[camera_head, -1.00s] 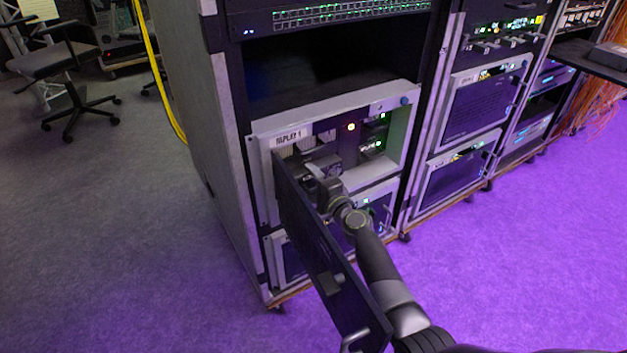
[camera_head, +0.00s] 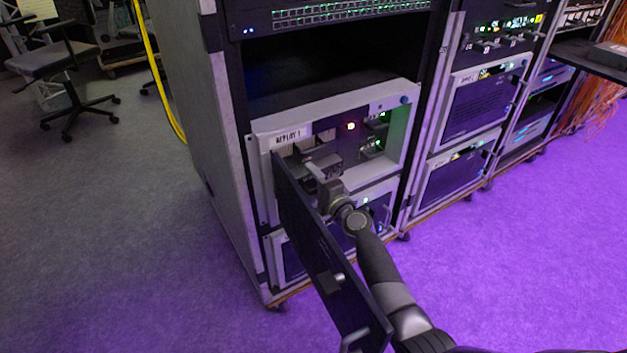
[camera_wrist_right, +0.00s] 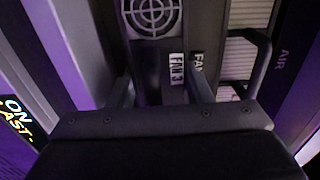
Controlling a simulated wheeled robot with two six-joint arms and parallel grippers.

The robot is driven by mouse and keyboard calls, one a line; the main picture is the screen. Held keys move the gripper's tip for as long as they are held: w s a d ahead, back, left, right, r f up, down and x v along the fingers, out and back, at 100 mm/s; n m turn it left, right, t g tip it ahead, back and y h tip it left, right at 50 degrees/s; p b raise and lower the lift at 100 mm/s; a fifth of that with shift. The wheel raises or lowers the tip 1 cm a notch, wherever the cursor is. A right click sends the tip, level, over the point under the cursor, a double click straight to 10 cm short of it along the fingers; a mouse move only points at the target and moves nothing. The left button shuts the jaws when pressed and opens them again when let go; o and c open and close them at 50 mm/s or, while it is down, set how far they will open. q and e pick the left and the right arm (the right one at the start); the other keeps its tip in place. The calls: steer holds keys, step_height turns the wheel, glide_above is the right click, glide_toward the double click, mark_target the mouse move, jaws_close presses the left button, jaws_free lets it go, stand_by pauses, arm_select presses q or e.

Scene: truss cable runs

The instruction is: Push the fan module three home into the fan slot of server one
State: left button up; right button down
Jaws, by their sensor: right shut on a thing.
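Server one (camera_head: 392,101) is the open-fronted unit labelled REPLAY 1, low in the nearest rack. Its dark front door (camera_head: 325,262) hangs open toward me. My right gripper (camera_head: 316,171) is at the left part of the opening. In the right wrist view, the gripper's two fingers (camera_wrist_right: 158,90) stand either side of fan module three (camera_wrist_right: 177,72), shut on it. The module shows a FAN 3 label and a round grille. How deep it sits in its slot is hard to tell; the gripper and bay edges hide it. My left gripper is not in view.
The open door stands close along the left of my right arm. A second FAN label (camera_wrist_right: 197,66) and a dark handle (camera_wrist_right: 258,60) are beside the module. Another rack (camera_head: 480,110) stands to the right.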

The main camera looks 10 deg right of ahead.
steer(key=shift+w+a, duration=0.1)
steer(key=shift+w, duration=0.15)
steer(key=c, duration=0.6)
jaws_free()
steer(key=shift+r, duration=0.2)
steer(key=shift+c, duration=0.2)
steer(key=shift+f, duration=0.1)
steer(key=shift+s, duration=0.1)
steer(key=shift+s, duration=0.2)
steer(key=p+v, duration=0.2)
steer(key=v, duration=1.5)
steer(key=shift+f+p, duration=0.25)
steer(key=shift+p, duration=0.05)
